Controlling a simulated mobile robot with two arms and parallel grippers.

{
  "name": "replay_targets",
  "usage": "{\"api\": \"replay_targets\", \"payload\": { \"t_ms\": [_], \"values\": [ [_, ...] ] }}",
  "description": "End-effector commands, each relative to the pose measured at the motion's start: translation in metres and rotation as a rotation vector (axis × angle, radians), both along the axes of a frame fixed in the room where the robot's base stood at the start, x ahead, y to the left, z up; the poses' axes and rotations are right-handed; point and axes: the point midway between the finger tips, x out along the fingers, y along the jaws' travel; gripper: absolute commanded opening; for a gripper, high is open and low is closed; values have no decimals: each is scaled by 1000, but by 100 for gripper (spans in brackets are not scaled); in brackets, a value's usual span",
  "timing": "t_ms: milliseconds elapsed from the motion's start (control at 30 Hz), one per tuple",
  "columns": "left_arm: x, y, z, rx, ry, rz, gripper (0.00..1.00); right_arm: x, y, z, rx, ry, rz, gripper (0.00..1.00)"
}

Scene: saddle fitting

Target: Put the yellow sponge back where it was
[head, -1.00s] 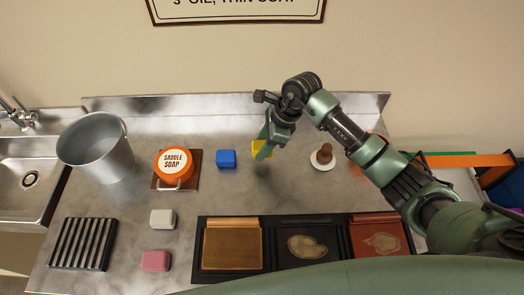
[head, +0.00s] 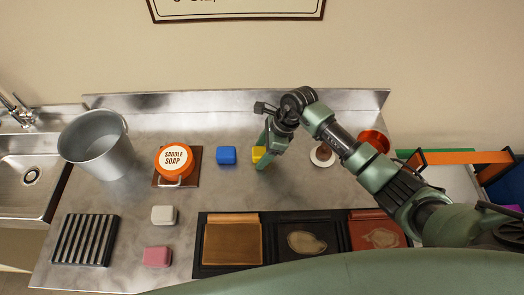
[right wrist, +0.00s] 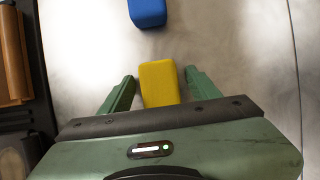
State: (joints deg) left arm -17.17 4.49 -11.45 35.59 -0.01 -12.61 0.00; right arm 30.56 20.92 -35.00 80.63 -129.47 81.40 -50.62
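The yellow sponge (head: 257,154) is on the metal counter, right of the blue sponge (head: 226,155), and is partly hidden by my right gripper (head: 264,158) in the head view. In the right wrist view the yellow sponge (right wrist: 160,82) lies between the two green fingers of my right gripper (right wrist: 160,80). The fingers are spread, with a gap showing on each side of the sponge. The blue sponge also shows in the wrist view (right wrist: 148,12), beyond the fingertips. My left gripper is not in view.
An orange saddle soap tin (head: 174,160) on a brown board and a grey bucket (head: 97,146) stand left. White (head: 163,215) and pink (head: 157,256) blocks, a striped rack (head: 85,240) and dark trays (head: 270,268) lie nearer. A white round dish (head: 320,158) is right.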

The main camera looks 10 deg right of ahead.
Motion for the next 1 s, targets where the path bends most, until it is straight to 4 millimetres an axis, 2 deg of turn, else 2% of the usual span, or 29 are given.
{"api": "replay_targets", "payload": {
  "t_ms": [267, 333, 733, 900, 1000],
  "values": [
    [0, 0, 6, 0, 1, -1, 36, 0, 0, 6, 1, 1, 0, 62],
    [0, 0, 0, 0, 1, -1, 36, 1, -4, 10, 0, -4, -2, 62],
    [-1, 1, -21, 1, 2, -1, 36, -6, -35, 85, -1, -5, 0, 62],
    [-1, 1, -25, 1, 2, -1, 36, -8, -43, 106, 0, -2, -1, 62],
    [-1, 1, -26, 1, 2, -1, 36, -9, -45, 112, 0, 0, 1, 62]
  ]
}}
